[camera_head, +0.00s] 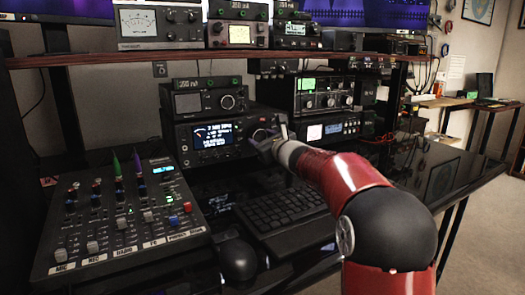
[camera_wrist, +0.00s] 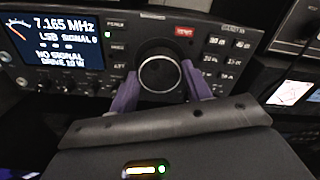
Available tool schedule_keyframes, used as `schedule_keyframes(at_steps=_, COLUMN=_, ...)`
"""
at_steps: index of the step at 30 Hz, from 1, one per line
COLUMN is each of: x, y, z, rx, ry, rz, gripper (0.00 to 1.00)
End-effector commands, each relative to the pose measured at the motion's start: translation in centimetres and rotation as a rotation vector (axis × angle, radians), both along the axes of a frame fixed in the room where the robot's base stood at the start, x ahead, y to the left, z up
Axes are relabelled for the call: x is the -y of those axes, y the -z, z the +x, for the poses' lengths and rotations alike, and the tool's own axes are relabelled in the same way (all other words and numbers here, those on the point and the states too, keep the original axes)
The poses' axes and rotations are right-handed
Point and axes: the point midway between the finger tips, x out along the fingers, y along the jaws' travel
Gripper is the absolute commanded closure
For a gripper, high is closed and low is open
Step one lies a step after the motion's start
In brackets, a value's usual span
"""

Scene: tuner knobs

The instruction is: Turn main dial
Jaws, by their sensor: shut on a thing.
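The main dial (camera_wrist: 160,74) is a large round black knob with a bright rim, on the front of a black radio (camera_head: 212,136) with a lit screen. In the wrist view the screen (camera_wrist: 48,42) reads 7.165 MHz. My gripper (camera_wrist: 162,82) has its two purple fingers on either side of the dial, closed on its left and right edges. In the head view my gripper (camera_head: 266,140) reaches the right part of the radio's front, and it hides the dial there.
A mixer (camera_head: 120,215) with sliders stands at the left front. A keyboard (camera_head: 285,208) and a mouse (camera_head: 237,260) lie on the desk below my arm. Other radios (camera_head: 325,95) stand to the right, and a shelf (camera_head: 130,59) with meters runs above. Small buttons (camera_wrist: 222,58) sit right of the dial.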

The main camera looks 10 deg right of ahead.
Motion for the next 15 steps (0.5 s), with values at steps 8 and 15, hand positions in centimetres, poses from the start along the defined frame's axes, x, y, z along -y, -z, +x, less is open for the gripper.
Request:
schedule_keyframes(at_steps=8, x=-0.03, y=0.6, z=-0.01, rx=0.085, ry=0.0, rz=-0.253, gripper=0.74)
schedule_keyframes(at_steps=15, x=-0.02, y=0.54, z=-0.01, rx=0.153, ry=0.001, rz=-0.468, gripper=0.74)
